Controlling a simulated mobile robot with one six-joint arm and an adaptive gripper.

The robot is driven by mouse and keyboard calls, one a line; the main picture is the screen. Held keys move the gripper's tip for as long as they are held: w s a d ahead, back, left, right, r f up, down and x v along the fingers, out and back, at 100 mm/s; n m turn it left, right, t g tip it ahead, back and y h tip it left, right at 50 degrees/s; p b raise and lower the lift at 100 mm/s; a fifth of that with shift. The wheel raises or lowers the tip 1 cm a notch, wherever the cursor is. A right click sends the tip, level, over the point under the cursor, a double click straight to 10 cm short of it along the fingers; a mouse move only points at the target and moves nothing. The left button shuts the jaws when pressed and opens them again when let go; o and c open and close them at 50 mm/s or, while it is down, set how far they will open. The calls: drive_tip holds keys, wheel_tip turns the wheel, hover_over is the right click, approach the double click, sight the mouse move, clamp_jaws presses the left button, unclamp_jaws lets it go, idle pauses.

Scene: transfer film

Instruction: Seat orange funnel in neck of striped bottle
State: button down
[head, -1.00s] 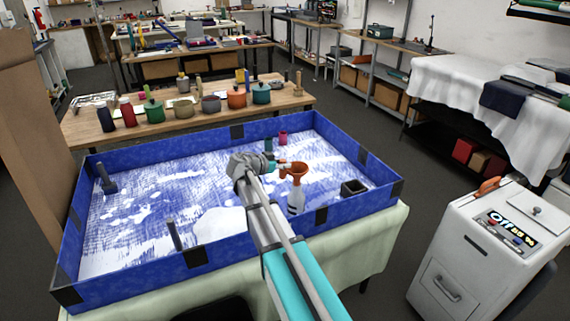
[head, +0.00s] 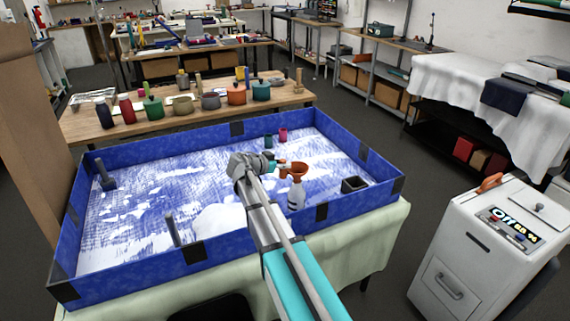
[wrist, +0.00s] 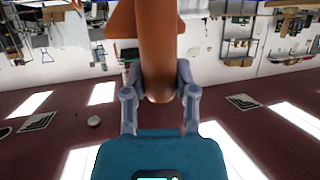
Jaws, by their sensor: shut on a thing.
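The orange funnel (head: 298,170) is upright in the head view, wide mouth up. My gripper (head: 283,166) is shut on it from the left side. In the wrist view my gripper (wrist: 158,80) has a finger on each side of the funnel's orange body (wrist: 157,40), which fills the middle of that picture. The pale bottle (head: 295,199) stands directly below the funnel, near the front wall of the blue tray. Its stripes are too small to make out. The funnel's lower end meets the bottle top in this view; I cannot tell whether the spout is inside the neck.
The blue-walled tray (head: 140,273) surrounds the work area. A dark square box (head: 354,185) is right of the bottle; a pink cup (head: 283,134) and dark green cup (head: 268,140) stand behind. Grey posts stand at left. The tray's left middle is mostly free.

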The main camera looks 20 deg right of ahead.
drive_tip(key=shift+f+b, duration=0.75)
drive_tip(key=shift+f, duration=0.1)
idle(0.4)
drive_tip(key=shift+c, duration=1.7)
unclamp_jaws()
